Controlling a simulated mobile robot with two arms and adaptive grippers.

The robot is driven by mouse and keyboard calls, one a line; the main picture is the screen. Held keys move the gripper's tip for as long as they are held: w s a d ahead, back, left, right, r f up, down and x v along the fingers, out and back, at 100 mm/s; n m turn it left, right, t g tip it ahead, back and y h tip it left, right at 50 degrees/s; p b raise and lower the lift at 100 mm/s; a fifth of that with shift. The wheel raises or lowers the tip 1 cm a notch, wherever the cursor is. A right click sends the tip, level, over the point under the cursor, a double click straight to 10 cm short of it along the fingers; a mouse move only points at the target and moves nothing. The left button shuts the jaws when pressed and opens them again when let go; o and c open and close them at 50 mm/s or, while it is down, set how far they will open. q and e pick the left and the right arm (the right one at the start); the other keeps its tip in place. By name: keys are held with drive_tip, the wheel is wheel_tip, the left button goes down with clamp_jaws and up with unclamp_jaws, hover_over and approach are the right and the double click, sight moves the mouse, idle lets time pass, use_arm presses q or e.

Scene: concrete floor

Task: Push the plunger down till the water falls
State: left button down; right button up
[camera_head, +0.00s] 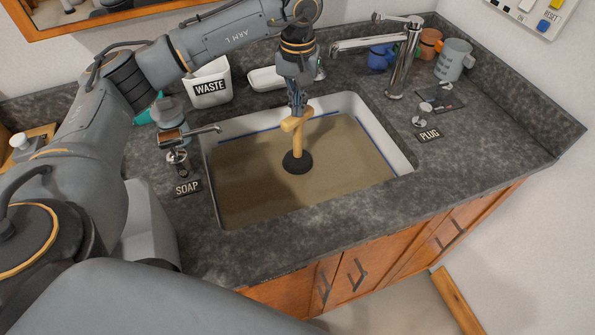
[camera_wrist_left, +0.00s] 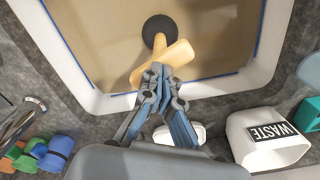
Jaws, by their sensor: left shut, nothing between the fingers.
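The plunger (camera_head: 298,142) stands about upright in the sink, with a yellow T-shaped handle and a black rubber cup (camera_head: 298,163). The cup sits at the surface of the murky brown water (camera_head: 245,180), and its lower part is hard to make out. My left gripper (camera_head: 297,112) is shut with nothing between its fingers, pointing down at the top of the handle. In the left wrist view the fingertips (camera_wrist_left: 157,72) overlap the handle (camera_wrist_left: 168,60); I cannot tell whether they touch. A blue line runs along the inner wall of the white sink (camera_head: 403,165).
A faucet (camera_head: 405,60) stands behind the sink on the right. A soap dispenser (camera_head: 175,138) is at its left, a WASTE bin (camera_head: 210,85) and white dish (camera_head: 266,79) behind. Mugs (camera_head: 454,60) and a PLUG label (camera_head: 429,135) lie to the right. The front counter is clear.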

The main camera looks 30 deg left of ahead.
use_arm(q)
drive_tip(key=shift+f+b, duration=0.35)
drive_tip(key=shift+f, duration=0.25)
drive_tip(key=shift+r, duration=0.2)
drive_tip(key=shift+r+p, duration=1.6)
drive_tip(key=shift+r, duration=0.9)
drive_tip(key=shift+r, duration=0.15)
wheel_tip(320, 180, up, 6)
drive_tip(key=p, duration=0.3)
drive_tip(key=shift+f, duration=0.2)
